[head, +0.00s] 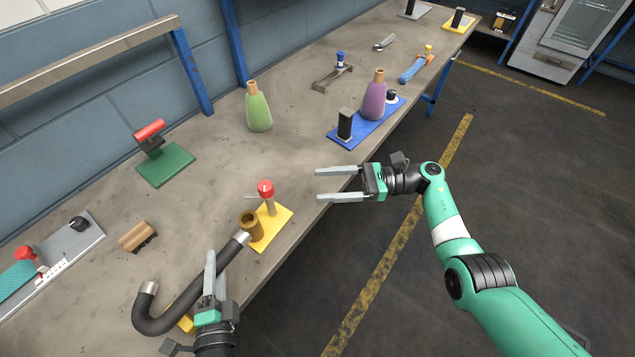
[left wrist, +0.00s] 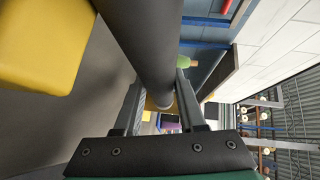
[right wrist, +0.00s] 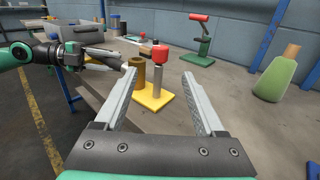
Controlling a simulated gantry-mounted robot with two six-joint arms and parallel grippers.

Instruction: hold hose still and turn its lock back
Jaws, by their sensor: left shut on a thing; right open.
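A dark grey curved hose (head: 190,295) with metal ends lies at the front left of the bench. Its straight end meets a brass-coloured socket (head: 249,226) on a yellow plate (head: 278,226); I cannot tell how far in it sits. A post with a red knob (head: 265,188) stands on that plate beside the socket, and it shows in the right wrist view (right wrist: 159,55). My left gripper (head: 210,275) is shut on the hose, which passes between its fingers in the left wrist view (left wrist: 150,50). My right gripper (head: 318,184) is open and empty, right of the red knob.
A green bottle (head: 258,108), a purple bottle (head: 374,98) on a blue plate, and a green stand with a red handle (head: 150,131) stand farther back. A wooden block (head: 137,236) lies left. A yellow block (head: 187,322) is by the hose. Bare bench surrounds the yellow plate.

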